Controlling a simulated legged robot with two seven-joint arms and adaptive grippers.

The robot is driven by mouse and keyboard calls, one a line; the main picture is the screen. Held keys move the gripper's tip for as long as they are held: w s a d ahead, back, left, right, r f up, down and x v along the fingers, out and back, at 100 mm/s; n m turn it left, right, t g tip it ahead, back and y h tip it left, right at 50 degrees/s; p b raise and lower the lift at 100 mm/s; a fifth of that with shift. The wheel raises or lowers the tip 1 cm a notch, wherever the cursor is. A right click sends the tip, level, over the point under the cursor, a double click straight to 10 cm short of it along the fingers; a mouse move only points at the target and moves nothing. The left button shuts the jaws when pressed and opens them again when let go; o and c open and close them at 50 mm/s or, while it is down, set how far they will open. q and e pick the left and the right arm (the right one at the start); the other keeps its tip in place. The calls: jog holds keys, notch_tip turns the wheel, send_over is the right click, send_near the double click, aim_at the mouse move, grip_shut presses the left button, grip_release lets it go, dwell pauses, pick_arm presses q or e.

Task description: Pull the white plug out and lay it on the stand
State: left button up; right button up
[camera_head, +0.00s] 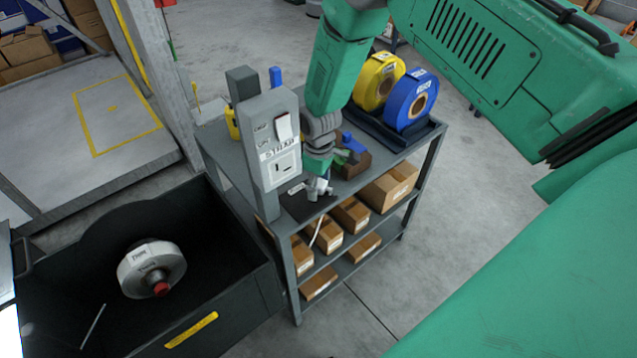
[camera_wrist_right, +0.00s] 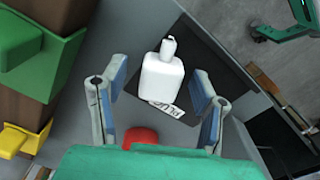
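The white plug (camera_wrist_right: 162,76) lies on a black pad (camera_wrist_right: 198,50) on the stand (camera_head: 372,168), beside a "PLUG" label. It also shows in the head view (camera_head: 319,188), below my right gripper, with a thin white cord hanging over the stand's front edge. My right gripper (camera_wrist_right: 158,88) is open, its two fingers spread on either side of the plug's near end with gaps visible. The grey panel (camera_head: 264,110) stands left of it with a white switch (camera_head: 283,127) and a socket (camera_head: 287,168) with nothing in it. My left gripper is not in view.
Yellow and blue tape rolls (camera_head: 410,100) stand at the back right of the stand. Cardboard boxes (camera_head: 390,188) fill its lower shelves.

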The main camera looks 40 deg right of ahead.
jog(key=shift+a+r, duration=0.1)
jog(key=shift+r, duration=0.4)
notch_tip(320, 180, up, 11)
jog(key=shift+f, duration=0.1)
dwell(0.3)
